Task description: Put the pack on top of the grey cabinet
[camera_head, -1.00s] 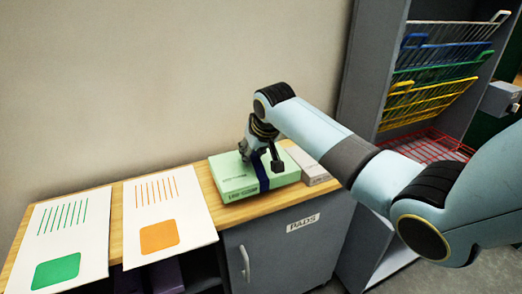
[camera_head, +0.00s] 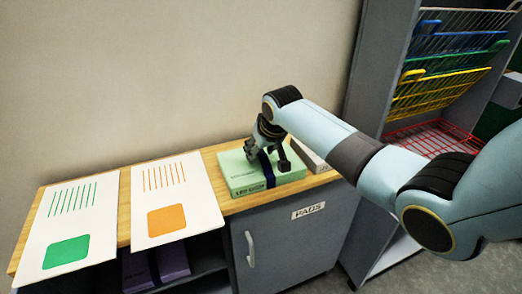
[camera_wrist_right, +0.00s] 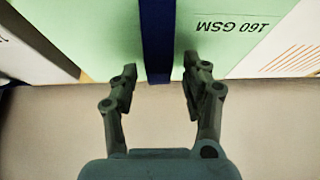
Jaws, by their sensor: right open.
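The pack (camera_head: 240,178) is a flat green box with a dark blue strap around it. It lies on the wooden top of the grey cabinet (camera_head: 285,245), whose door has a PADS label. My right gripper (camera_head: 270,174) is over the pack, beside its strap in the head view. In the right wrist view the open fingers (camera_wrist_right: 158,78) stand one on each side of the strap (camera_wrist_right: 158,40), with a gap to it. I cannot tell whether they touch the pack. My left gripper is out of view.
A pale box (camera_head: 308,156) lies close behind the pack on its right. Two printed sheets, green (camera_head: 70,215) and orange (camera_head: 172,190), lie to the left. Purple packs (camera_head: 172,262) sit on a lower shelf. A rack with coloured wire baskets (camera_head: 440,90) stands at right.

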